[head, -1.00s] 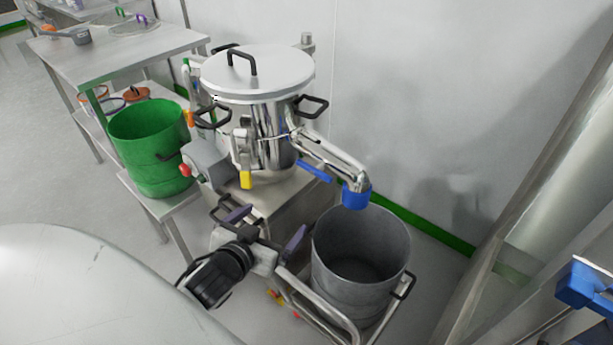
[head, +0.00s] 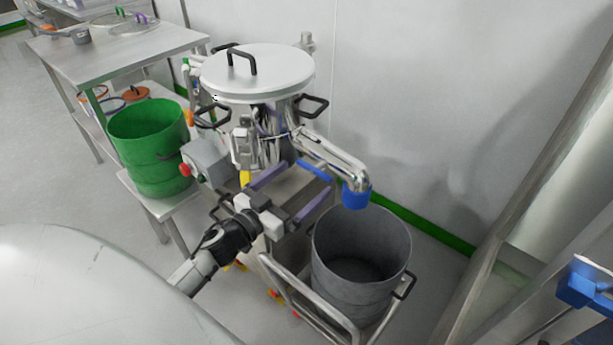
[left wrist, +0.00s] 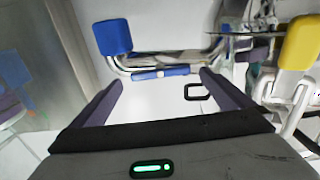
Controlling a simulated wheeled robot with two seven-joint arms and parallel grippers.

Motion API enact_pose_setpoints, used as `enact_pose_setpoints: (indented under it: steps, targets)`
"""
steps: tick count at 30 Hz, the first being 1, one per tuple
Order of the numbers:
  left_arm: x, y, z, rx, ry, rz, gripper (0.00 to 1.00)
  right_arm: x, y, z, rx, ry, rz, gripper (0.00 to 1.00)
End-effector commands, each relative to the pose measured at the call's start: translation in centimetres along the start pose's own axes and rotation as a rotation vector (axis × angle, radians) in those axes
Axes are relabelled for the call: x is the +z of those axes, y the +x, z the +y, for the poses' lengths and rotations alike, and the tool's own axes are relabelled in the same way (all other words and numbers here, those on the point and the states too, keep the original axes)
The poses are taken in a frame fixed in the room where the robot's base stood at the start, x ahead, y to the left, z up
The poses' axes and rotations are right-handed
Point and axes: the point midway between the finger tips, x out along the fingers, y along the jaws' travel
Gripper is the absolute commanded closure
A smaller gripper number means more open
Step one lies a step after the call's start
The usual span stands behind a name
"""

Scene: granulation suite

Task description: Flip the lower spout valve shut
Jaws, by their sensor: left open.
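The steel sifter (head: 275,135) has a lid and a bent outlet spout (head: 335,152) that ends in a blue cuff (head: 356,195). The blue valve handle (head: 314,170) runs roughly along the spout on its near side. In the left wrist view the handle (left wrist: 162,72) lies crosswise just beyond my fingertips, in line with the gap between them. The blue cuff (left wrist: 114,37) is at upper left there. My left gripper (head: 308,177) is open and empty, with its purple fingers pointing at the handle. I cannot tell whether they touch it. My right gripper is not in view.
A grey bin (head: 360,285) on a wheeled frame stands below the spout. A green bin (head: 148,150) and a steel table (head: 115,50) are at left. A yellow latch (left wrist: 300,42) is at right in the wrist view. The wall is close behind.

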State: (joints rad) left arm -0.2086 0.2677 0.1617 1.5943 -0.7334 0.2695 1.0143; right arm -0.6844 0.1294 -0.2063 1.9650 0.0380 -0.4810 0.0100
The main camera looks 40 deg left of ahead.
Motion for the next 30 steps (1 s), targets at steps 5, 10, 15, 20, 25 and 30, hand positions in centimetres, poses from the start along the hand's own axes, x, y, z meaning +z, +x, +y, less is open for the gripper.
enact_pose_setpoints:
  steps: [5,10,15,20,25,30]
  targets:
    - [0.0,2.3,0.0,-0.001,0.0,0.001,0.0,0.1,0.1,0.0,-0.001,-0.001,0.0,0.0]
    - [0.0,3.0,0.0,-0.001,0.001,-0.001,0.0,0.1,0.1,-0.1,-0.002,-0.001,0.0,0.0]
    - [0.0,3.0,0.0,-0.001,0.001,-0.001,0.0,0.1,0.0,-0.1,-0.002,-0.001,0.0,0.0]
    - [0.0,3.0,0.0,-0.001,0.001,-0.001,0.19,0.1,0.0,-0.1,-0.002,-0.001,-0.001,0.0]
    - [0.0,3.0,0.0,-0.001,0.002,0.0,0.37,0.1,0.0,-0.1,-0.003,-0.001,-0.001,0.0]
    - [0.0,2.9,0.0,0.0,0.016,0.0,0.36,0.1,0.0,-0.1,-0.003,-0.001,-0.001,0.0]
